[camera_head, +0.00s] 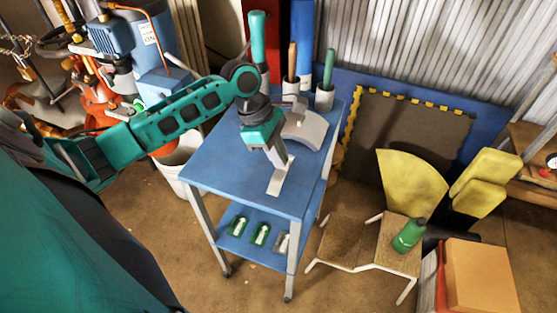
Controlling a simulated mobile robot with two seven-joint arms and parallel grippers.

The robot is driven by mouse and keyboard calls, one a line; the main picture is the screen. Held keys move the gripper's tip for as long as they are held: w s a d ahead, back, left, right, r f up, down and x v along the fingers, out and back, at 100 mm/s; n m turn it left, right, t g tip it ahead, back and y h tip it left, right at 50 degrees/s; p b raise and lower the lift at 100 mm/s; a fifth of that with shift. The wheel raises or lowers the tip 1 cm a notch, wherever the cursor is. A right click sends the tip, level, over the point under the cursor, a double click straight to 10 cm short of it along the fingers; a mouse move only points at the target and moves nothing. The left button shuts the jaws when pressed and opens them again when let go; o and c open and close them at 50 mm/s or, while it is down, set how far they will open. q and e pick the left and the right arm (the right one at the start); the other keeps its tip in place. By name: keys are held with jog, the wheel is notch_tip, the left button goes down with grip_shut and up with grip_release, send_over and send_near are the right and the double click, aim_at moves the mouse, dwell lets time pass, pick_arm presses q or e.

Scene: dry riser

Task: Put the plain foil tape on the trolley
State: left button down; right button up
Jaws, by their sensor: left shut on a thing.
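The blue trolley (222,164) stands in the middle, with a flat top, a lower shelf and small wheels. My left gripper (275,158) reaches over its top from the left, pointing down. It is shut on a pale silvery piece (280,180), which looks like the plain foil tape. The piece is at or just above the trolley top; I cannot tell whether it touches. The fingers hide part of it. A curved grey piece (306,131) is on the top just behind the gripper. My right gripper is not in view.
Several tools with green or brown handles (327,72) stand in holders at the trolley's back edge. Small green-and-white items (260,234) lie on the lower shelf. A white bucket (180,164) is left of the trolley.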

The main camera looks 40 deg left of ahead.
pick_arm(q)
notch_tip(320, 180, down, 2)
jog(key=shift+f, duration=0.25)
jog(key=c, duration=1.3)
grip_release()
jog(key=v, duration=1.2)
jog(key=shift+a, duration=0.1)
